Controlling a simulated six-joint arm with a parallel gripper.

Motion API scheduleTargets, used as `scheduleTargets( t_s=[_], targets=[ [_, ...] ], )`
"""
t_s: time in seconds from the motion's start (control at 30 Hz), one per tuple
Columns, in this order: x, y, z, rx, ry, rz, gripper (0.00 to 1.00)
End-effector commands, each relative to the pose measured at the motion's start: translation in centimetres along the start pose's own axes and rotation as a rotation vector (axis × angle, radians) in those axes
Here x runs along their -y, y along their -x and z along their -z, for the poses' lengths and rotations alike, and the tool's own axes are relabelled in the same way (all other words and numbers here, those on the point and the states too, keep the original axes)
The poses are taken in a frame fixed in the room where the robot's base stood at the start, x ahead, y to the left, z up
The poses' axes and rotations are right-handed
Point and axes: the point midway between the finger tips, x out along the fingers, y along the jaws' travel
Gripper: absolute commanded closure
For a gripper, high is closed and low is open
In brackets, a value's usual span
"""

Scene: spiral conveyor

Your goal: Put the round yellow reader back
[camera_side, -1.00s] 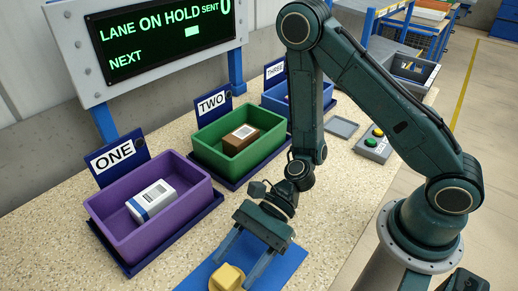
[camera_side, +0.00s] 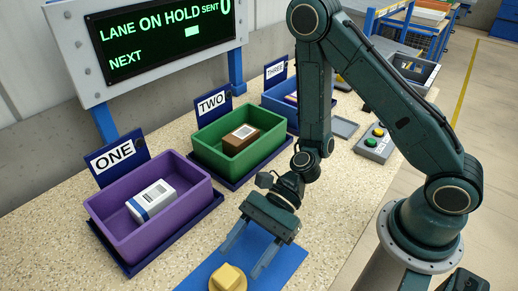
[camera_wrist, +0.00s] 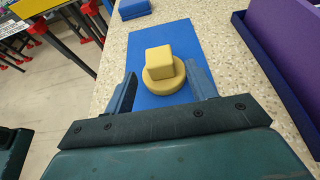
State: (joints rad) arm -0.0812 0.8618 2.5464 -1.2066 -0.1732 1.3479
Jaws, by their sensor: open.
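The yellow reader (camera_side: 228,279) has a round base with a block-shaped top. It sits on a blue mat (camera_side: 273,262) at the bottom of the side view, partly cut off by the picture edge. In the wrist view the whole reader (camera_wrist: 163,71) shows on the mat (camera_wrist: 143,38), ahead of and between my fingers. My gripper (camera_side: 240,262) is open and empty, with its fingers pointing down toward the reader. In the wrist view the fingertips (camera_wrist: 161,83) stand on either side of the reader's near edge, apart from it.
A purple bin (camera_side: 120,223) holds a white-and-blue box (camera_side: 151,200); a green bin (camera_side: 206,150) holds a brown box (camera_side: 241,138). A blue bin (camera_side: 272,98) stands behind. A grey plate (camera_side: 345,128) and a button box (camera_side: 374,146) lie right. A blue block (camera_wrist: 134,8) lies past the mat.

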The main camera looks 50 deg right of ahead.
Motion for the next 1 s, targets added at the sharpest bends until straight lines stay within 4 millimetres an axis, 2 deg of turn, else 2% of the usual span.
scheduleTargets(
  t_s=[0.27, 0.47, 0.77, 1.0],
  targets=[
    [0.0, 0.8, -0.7, -0.035, 0.135, -0.023, 0.44],
    [-0.1, 2.5, -1.6, -0.112, 0.373, -0.069, 0.44],
    [0.0, 6.4, -2.6, -0.284, 0.773, -0.158, 0.44],
    [0.3, 10.2, -3.3, -0.446, 1.044, -0.234, 0.44]
  ],
)
